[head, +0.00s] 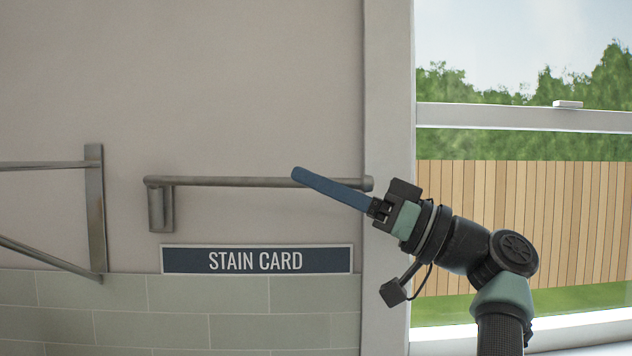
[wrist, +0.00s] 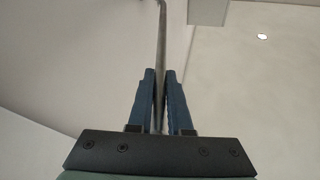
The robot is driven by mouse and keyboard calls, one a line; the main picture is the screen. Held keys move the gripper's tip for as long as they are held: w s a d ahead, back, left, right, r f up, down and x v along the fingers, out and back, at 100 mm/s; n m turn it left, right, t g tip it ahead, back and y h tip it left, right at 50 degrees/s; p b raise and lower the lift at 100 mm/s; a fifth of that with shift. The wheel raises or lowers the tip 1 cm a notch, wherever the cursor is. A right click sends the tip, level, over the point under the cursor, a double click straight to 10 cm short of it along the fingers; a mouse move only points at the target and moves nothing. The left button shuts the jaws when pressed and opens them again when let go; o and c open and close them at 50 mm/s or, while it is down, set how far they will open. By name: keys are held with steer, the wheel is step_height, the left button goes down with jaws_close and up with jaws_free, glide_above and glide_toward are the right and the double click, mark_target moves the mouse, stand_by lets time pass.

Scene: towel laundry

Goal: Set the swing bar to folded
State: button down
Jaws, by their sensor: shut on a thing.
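The swing bar (head: 235,181) is a grey metal rod on a wall bracket (head: 161,208). In the head view it runs level from the bracket at left to an end near the window frame. My gripper (head: 300,174) has long blue fingers and is shut on the bar toward its right end. In the wrist view the bar (wrist: 161,45) passes between the two blue fingers (wrist: 160,80) and runs away from me to a bend at the top. The part of the bar behind the fingers is hidden in the head view.
Another metal wall bracket (head: 96,208) with rods stands at left. A window frame (head: 388,150) is at right, close behind my gripper. The wall above the bar is clear.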

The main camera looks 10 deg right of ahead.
steer(key=c, duration=0.8)
jaws_free()
steer(key=shift+c, duration=0.2)
steer(key=b+v, duration=0.4)
steer(key=v, duration=0.9)
steer(key=shift+a, duration=0.1)
